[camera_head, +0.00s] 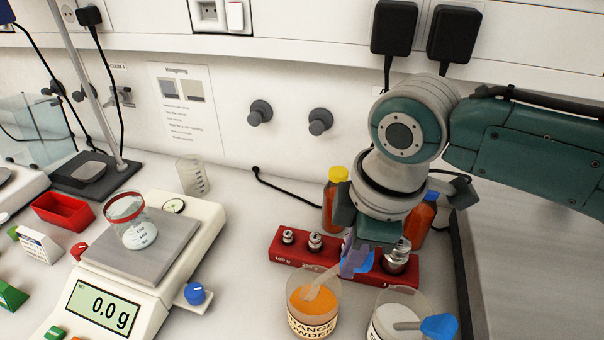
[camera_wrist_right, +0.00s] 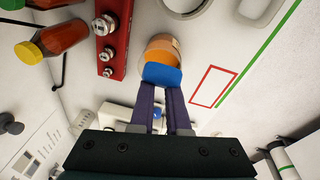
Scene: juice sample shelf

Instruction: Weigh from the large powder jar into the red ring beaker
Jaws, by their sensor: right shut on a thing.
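The red ring beaker (camera_head: 137,236) stands upright on the pan of the balance (camera_head: 110,275), whose display reads 0.0 g. A jar labelled as orange powder (camera_head: 312,318) stands at front centre; it also shows in the wrist view (camera_wrist_right: 174,43). A second jar (camera_head: 385,325) of white powder, with its own blue-ended scoop, stands to its right. I cannot tell which is the large one. My right gripper (camera_head: 358,262) is shut on the blue handle of a scoop (camera_wrist_right: 162,75); its pale end (camera_head: 322,284) reaches into the orange powder. My left gripper is not in view.
A red weight block (camera_head: 290,255) with metal weights stands just behind the jars, with yellow-capped (camera_head: 336,205) and blue-capped (camera_head: 421,222) bottles behind it. A small graduated beaker (camera_head: 193,177) and a red tray (camera_head: 63,210) stand near the balance.

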